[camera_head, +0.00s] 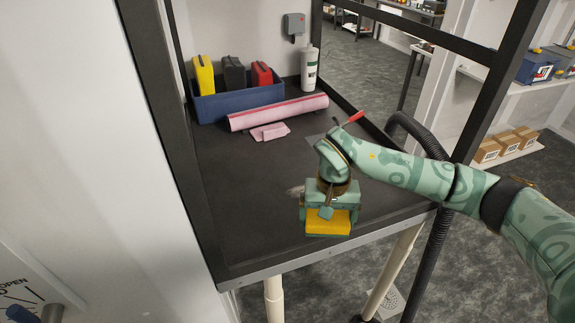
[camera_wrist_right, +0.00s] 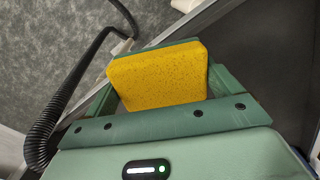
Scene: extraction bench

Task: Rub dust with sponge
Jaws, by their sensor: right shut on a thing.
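A yellow sponge (camera_head: 328,223) is held in my right gripper (camera_head: 328,215) over the front right part of the dark bench top (camera_head: 250,210). The sponge (camera_wrist_right: 158,78) also fills the space between the fingers in the right wrist view, and the right gripper (camera_wrist_right: 160,85) is shut on it. A pale grey smudge of dust (camera_head: 296,190) shows on the bench just left of the gripper. Whether the sponge touches the bench is unclear. My left gripper is not in view.
A blue bin (camera_head: 240,103) with yellow, black and red cases stands at the back. A pink roll (camera_head: 278,112), a folded pink cloth (camera_head: 269,132) and a white bottle (camera_head: 309,68) are near it. A red-handled tool (camera_head: 354,118) lies right. Black frame posts edge the bench; a black hose (camera_head: 437,230) hangs outside.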

